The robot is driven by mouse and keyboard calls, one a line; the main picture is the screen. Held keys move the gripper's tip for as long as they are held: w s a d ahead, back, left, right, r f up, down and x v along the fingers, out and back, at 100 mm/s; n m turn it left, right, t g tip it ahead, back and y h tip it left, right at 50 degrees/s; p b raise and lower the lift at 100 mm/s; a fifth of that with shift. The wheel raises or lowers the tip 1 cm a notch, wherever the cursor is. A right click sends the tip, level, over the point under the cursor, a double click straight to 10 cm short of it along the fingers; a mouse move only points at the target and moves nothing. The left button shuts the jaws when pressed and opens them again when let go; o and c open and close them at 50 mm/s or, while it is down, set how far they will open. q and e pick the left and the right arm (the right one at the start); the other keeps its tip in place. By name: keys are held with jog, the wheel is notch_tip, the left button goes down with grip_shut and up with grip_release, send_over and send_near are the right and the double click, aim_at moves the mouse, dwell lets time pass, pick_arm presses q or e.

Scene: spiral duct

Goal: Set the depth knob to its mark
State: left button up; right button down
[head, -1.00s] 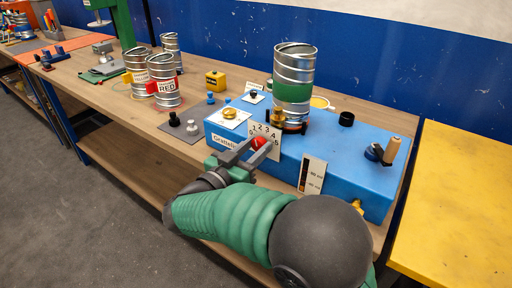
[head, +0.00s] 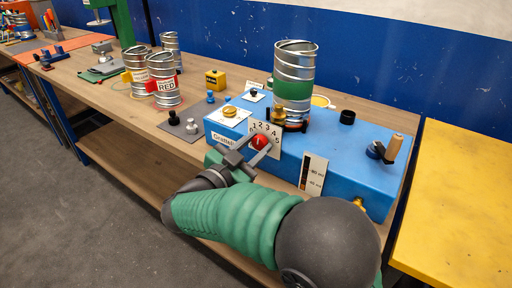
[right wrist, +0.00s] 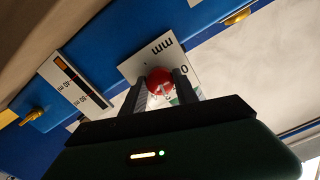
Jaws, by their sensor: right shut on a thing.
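The red knob (head: 260,141) is on the front of the blue machine (head: 345,150), on a white dial plate (head: 275,130) with numbers around it. I take it for the depth knob, as its plate reads "mm" in the right wrist view (right wrist: 162,54). My right gripper (head: 259,143) is shut on the red knob (right wrist: 160,82), one finger on each side. The fingers and gripper body hide part of the dial, and I cannot make out the mark or the knob's pointer. My left gripper is not in view.
A metal duct can (head: 295,70) with a green band stands on the machine behind the dial. A scale plate (head: 313,174) is right of the dial, and a crank with a wooden handle (head: 393,149) is at the right end. Labelled cans (head: 162,82) stand on the bench.

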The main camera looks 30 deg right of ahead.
jog(key=shift+f+m, duration=0.25)
jog(key=shift+m, duration=0.25)
jog(key=shift+a, duration=0.1)
jog(key=c, duration=0.9)
grip_release()
jog(key=shift+c, duration=0.2)
jog(key=shift+r, duration=0.1)
